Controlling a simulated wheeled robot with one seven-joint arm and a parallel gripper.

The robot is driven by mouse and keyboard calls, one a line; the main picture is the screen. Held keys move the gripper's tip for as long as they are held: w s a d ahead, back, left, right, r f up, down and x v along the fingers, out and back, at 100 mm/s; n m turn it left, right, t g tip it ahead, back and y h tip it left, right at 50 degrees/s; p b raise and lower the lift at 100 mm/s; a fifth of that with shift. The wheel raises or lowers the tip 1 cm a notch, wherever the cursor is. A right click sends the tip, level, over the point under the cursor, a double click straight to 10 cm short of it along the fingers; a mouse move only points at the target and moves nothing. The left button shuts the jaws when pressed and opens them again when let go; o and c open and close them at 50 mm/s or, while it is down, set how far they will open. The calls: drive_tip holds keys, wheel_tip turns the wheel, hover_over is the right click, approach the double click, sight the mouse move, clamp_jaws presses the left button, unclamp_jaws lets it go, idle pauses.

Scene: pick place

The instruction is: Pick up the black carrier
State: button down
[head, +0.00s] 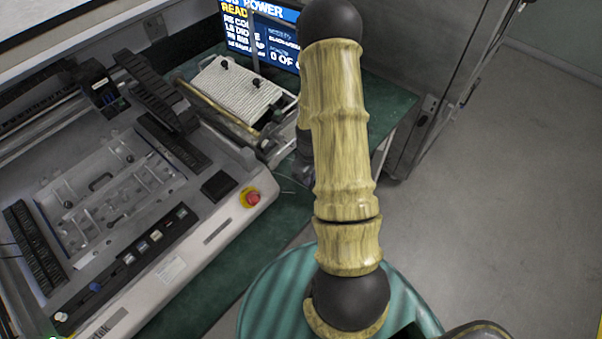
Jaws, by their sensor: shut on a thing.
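I cannot tell for sure which thing is the black carrier. A long black ribbed piece (152,88) lies slantwise across the back of the bench machine, and a small flat black block (218,186) sits on its front right corner. My arm stands in the middle of the head view, and its pale wood-like links cover what is behind them. A dark shape shows just left of the arm, but I cannot make out fingers there. My gripper and anything in it are hidden.
The grey bench machine (205,235) fills the left, with a clear-covered bay and a red stop button (252,198). A white ribbed tray (235,92) and a lit screen (270,40) stand behind. A dark green table top (215,285) lies beneath. The grey floor (500,190) at right is clear.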

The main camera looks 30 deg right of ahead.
drive_tip(key=s+d+b, duration=0.1)
drive_tip(key=s+d, duration=0.1)
drive_tip(key=s, duration=0.5)
drive_tip(key=s+d+b, duration=0.2)
drive_tip(key=s+d, duration=0.1)
drive_tip(key=s, duration=0.4)
drive_tip(key=shift+s+d, duration=0.15)
drive_tip(key=shift+s, duration=0.2)
drive_tip(key=shift+w, duration=0.1)
